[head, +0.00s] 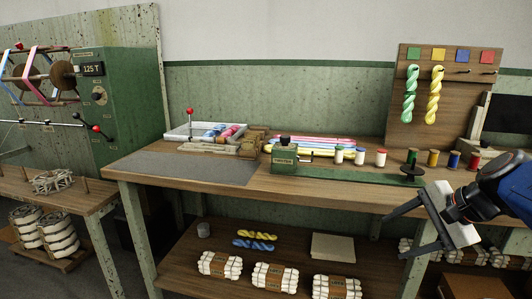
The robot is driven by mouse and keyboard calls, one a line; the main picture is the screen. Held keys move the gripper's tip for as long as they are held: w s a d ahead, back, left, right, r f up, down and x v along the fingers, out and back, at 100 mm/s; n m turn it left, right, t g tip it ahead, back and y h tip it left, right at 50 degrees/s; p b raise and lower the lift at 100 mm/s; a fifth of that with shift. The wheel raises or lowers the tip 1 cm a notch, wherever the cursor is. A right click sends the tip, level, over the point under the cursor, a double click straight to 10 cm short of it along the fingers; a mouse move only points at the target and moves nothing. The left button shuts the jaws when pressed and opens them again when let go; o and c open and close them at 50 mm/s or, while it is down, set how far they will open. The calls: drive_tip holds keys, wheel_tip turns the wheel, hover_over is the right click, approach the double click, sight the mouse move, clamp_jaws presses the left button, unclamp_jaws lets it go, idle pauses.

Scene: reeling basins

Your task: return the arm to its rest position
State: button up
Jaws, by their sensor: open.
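My gripper (395,237) is at the right in the head view, at the end of my blue and black arm. Its two dark fingers point left and down and stand apart with nothing between them. It hangs in front of the right part of the wooden workbench (290,185), near its front edge. Whether it touches the edge is hard to tell. The rest of my arm runs out of the picture at the right.
A peg board (437,125) holds green and yellow skeins. Several spools, including a red-threaded one (381,158), stand on the bench. A white tray (180,134) and grey mat (175,167) lie left. Wrapped white bundles (275,277) sit on the lower shelf. A green machine (120,100) stands left.

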drive_tip(key=s+a+f+n+g+h, duration=0.1)
drive_tip(key=s+a+f+n+h, duration=0.2)
drive_tip(key=s+f+n, duration=0.6)
drive_tip(key=shift+s+n+g+h, duration=0.3)
drive_tip(key=shift+s+n+h, duration=0.4)
drive_tip(key=shift+s+n, duration=1.55)
drive_tip(key=shift+w+n, duration=0.45)
drive_tip(key=shift+w, duration=0.05)
